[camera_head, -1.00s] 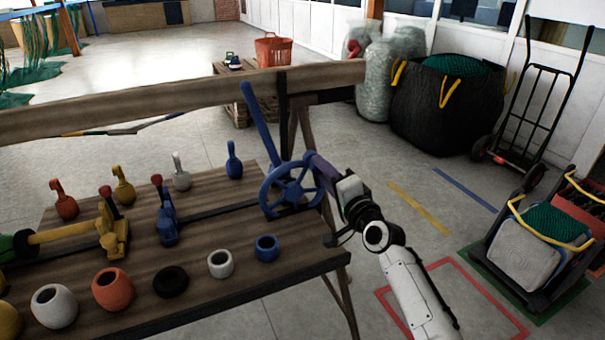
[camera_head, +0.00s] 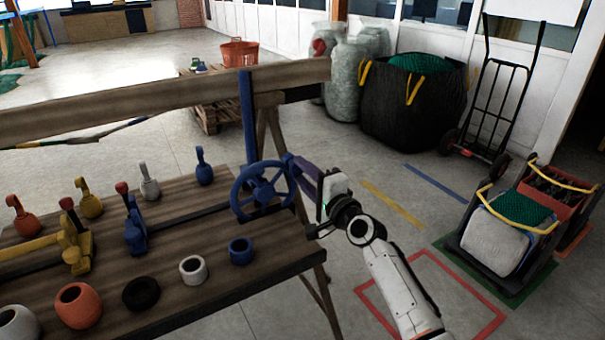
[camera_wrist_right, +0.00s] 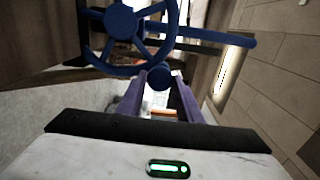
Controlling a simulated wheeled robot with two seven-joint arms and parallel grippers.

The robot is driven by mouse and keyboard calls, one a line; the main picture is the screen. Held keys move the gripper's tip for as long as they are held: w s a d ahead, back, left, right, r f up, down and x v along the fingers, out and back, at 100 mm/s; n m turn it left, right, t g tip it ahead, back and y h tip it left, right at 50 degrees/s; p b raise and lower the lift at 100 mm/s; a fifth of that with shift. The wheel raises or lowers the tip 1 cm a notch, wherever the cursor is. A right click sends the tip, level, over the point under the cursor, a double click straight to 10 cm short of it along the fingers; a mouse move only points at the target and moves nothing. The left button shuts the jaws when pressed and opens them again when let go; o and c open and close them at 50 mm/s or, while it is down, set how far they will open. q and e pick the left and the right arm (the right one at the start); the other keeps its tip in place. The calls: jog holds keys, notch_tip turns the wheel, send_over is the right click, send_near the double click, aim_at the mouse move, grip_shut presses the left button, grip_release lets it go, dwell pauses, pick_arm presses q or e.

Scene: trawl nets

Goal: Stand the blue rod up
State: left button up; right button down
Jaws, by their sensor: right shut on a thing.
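The blue rod (camera_head: 247,115) stands close to upright behind the blue handwheel (camera_head: 264,208) at the right end of the bench. In the right wrist view the rod (camera_wrist_right: 225,40) runs to the right past the wheel (camera_wrist_right: 122,22). My right gripper (camera_head: 293,165) is at the wheel's right rim. In the wrist view its purple fingers (camera_wrist_right: 158,88) are shut on a round blue knob (camera_wrist_right: 158,76) at the wheel's rim. The rod's lower end is hidden behind the wheel. My left gripper is not in view.
The wooden bench (camera_head: 180,285) holds rings and several pear-shaped pieces with hooks, plus yellow and blue levers. A thick wooden beam (camera_head: 120,113) runs behind it, close to the rod. The floor right of my arm is clear up to the carts (camera_head: 500,240).

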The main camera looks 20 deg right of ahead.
jog(key=c, duration=1.4)
grip_release()
jog(key=shift+d, duration=0.15)
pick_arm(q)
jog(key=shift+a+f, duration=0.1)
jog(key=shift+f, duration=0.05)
pick_arm(e)
jog(key=shift+o, duration=0.7)
pick_arm(q)
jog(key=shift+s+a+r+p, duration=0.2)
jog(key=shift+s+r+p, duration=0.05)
jog(key=shift+p, duration=0.3)
pick_arm(e)
jog(key=s+d, duration=0.2)
jog(key=s, duration=0.8)
